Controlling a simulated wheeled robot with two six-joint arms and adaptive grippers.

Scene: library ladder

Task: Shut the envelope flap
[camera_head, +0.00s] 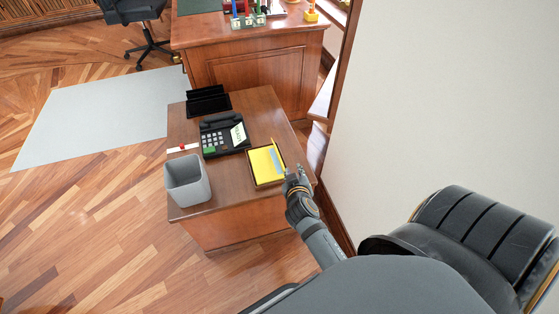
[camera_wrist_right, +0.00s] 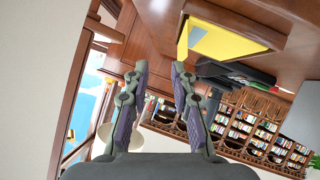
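A small flat white item with a red spot (camera_head: 182,148) lies at the left edge of the small wooden desk, beside the black phone. It may be the envelope; it is too small to make out a flap. My right gripper (camera_head: 297,174) is above the desk's right edge, just right of the yellow pad and well away from the white item. In the right wrist view my right gripper (camera_wrist_right: 159,68) has its two fingers apart with nothing between them. My left gripper is not in view.
The desk (camera_head: 228,183) carries a grey bin (camera_head: 187,181), a phone (camera_head: 222,135), a yellow pad (camera_head: 264,165) in a dark tray and a black holder (camera_head: 208,101). A larger desk (camera_head: 253,67) stands behind. A pale wall (camera_head: 450,100) is at right; floor at left is open.

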